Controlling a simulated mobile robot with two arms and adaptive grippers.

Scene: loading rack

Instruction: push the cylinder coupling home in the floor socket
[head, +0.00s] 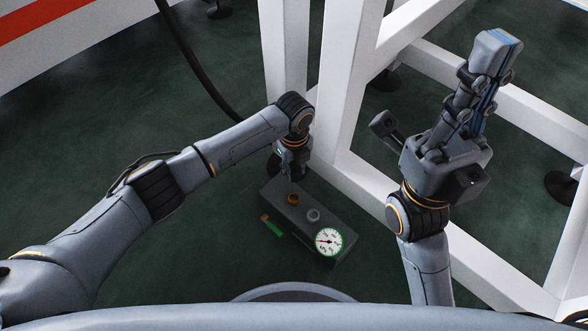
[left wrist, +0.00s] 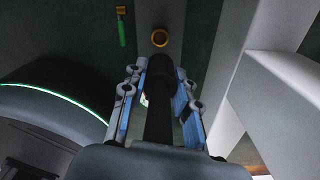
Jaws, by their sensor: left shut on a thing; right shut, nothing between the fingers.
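My left gripper (head: 291,172) is above the back end of a dark floor box (head: 298,226). It is shut on the black cylinder coupling (left wrist: 160,74), whose dark hose (left wrist: 158,122) runs back between the fingers in the left wrist view. A brass-ringed socket (head: 293,199) is on the box top, just in front of the gripper. In the left wrist view the brass ring (left wrist: 160,38) shows its dark opening beyond the coupling's end, apart from it in the picture. The height gap between them cannot be told. My right gripper (head: 496,48) is shut and empty, raised at the upper right.
A grey ring (head: 313,215) and a round white gauge (head: 328,241) are also on the box. A green-handled tool (head: 273,227) lies beside it. White rack beams (head: 345,80) stand close behind and to the right. Dark floor at left is clear except for the hose (head: 200,72).

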